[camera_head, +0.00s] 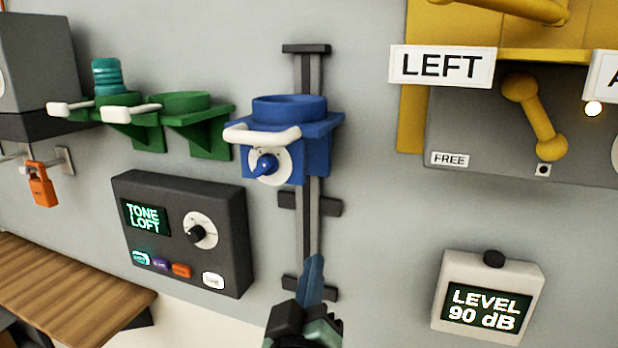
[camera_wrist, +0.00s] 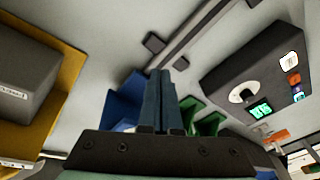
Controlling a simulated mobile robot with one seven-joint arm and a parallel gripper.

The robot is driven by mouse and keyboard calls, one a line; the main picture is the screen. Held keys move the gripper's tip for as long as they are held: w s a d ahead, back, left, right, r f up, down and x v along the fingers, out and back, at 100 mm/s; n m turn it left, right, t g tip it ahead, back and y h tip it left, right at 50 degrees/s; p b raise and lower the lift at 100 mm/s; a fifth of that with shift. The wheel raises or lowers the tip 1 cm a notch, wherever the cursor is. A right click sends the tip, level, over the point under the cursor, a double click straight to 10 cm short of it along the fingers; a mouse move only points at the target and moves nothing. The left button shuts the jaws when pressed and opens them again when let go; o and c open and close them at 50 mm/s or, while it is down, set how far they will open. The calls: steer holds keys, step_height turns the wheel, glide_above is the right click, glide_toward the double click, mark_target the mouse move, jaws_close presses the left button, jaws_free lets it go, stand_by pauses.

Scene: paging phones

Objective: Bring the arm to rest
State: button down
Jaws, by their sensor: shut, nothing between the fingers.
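My gripper (camera_head: 312,284) is at the bottom middle of the head view, in front of the lower end of the grey vertical rail (camera_head: 309,220). In the wrist view my gripper (camera_wrist: 161,74) shows two dark blue fingers pressed together, with nothing between them. The blue holder (camera_head: 318,135) with a white handle and a dial sits higher on the rail, above my gripper. In the wrist view part of the blue holder (camera_wrist: 122,104) shows beside the fingers. My gripper looks apart from the holder.
A dark box reading TONE LOFT (camera_head: 185,235) is left of the rail. Green brackets (camera_head: 205,125) are up left, one holding a teal item (camera_head: 106,76). A LEVEL 90 dB box (camera_head: 488,297) is lower right. A yellow phone unit (camera_head: 412,110) is upper right. A wooden shelf (camera_head: 70,290) is lower left.

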steer(key=s+r+m+t+y, duration=0.1)
steer(key=s+r+t, duration=0.3)
steer(key=r, duration=1.1)
steer(key=s+r+m+t+y, duration=0.1)
steer(key=s+r+m+t, duration=0.3)
steer(key=s+r, duration=0.7)
step_height(320, 180, up, 4)
steer(key=shift+a+f+m+t, duration=0.15)
steer(key=shift+a+m+t, duration=0.15)
steer(key=shift+s, duration=0.1)
